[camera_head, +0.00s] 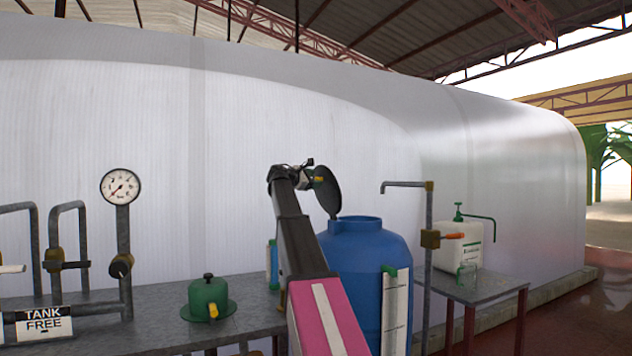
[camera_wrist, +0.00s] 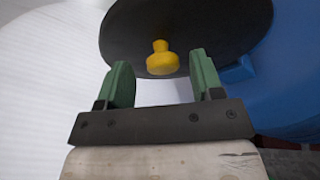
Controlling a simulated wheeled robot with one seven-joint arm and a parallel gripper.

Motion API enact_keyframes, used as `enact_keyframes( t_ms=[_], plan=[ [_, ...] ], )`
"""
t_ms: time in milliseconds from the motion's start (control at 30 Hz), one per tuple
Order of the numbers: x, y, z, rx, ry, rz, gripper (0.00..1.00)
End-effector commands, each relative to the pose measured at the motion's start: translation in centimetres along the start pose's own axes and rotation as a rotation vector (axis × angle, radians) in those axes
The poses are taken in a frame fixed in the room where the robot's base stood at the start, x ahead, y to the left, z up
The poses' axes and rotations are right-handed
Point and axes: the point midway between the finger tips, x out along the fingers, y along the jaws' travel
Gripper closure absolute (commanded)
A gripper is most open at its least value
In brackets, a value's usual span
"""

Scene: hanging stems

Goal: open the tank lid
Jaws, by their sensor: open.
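The blue tank (camera_head: 366,260) stands right of centre in the head view, and its side also shows at the right of the wrist view (camera_wrist: 292,70). Its dark round lid (camera_head: 328,192) stands raised, near upright, at the left of the tank's mouth. In the wrist view the lid (camera_wrist: 205,30) fills the top, with a yellow knob (camera_wrist: 160,58) on its face. My gripper (camera_wrist: 160,82) is open, its two green fingers apart. The knob shows between and just beyond the fingertips, with gaps on both sides. In the head view my gripper (camera_head: 315,180) is beside the lid's left side, partly hidden.
A grey bench (camera_head: 160,325) at left bears a green lidded pot (camera_head: 208,298). Pipes with a gauge (camera_head: 120,186) stand farther left. Right of the tank are a tap pipe (camera_head: 429,240) and a small table (camera_head: 480,287) with a white canister (camera_head: 460,246). A pale wall runs behind.

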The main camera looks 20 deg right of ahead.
Motion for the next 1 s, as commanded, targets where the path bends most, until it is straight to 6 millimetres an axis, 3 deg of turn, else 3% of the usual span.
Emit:
enact_keyframes(
  t_ms=[200, 433, 633, 1000],
  plan=[
    [-4.4, -0.1, 0.0, 0.0, 0.001, 0.001, 0.4],
    [-7.8, -0.1, -0.1, 0.0, 0.001, 0.0, 0.4],
    [-8.9, -0.1, 0.0, 0.0, 0.0, 0.0, 0.4],
    [-8.9, 0.0, 0.0, 0.0, 0.0, 0.0, 0.4]
  ],
)
